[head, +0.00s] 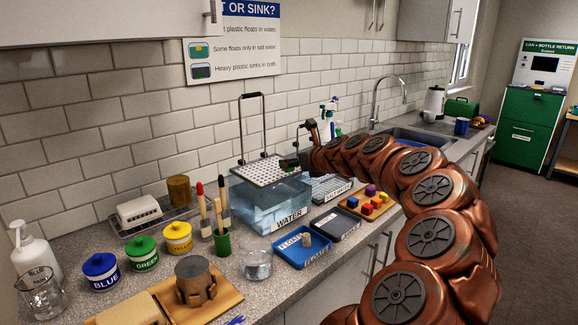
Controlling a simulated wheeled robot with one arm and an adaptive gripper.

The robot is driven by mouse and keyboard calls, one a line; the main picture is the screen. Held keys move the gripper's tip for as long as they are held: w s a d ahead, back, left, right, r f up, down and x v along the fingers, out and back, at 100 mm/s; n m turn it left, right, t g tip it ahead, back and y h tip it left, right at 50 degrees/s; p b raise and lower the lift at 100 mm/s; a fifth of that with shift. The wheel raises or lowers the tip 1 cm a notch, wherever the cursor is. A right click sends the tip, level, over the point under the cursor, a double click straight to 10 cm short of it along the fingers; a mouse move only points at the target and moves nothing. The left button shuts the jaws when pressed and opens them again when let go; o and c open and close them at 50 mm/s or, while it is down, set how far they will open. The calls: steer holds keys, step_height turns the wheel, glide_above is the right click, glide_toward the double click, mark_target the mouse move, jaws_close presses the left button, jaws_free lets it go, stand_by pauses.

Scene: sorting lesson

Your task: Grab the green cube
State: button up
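I cannot make out a green cube. Several small cubes in purple, orange, yellow, red and blue (352,202) stand on a wooden board (345,208) at the right of the counter; a green one may be hidden or too small to tell. My copper arm arches in from the lower right. My gripper (300,146) is at its far end, beside the perforated tray above the water tank, behind and left of the cube board. It is small and dark, and I cannot tell whether it is open or shut.
The perforated tray (262,172) with its tall handle sits over the water tank (262,212). A blue tray (290,256) and a dark tray (338,226) lie in front. Labelled jars, a green cup (222,243) of brushes and a glass beaker (258,266) crowd the left.

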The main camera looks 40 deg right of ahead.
steer(key=shift+x, duration=1.95)
steer(key=shift+s+d+f, duration=0.1)
steer(key=shift+f, duration=0.05)
steer(key=c, duration=1.1)
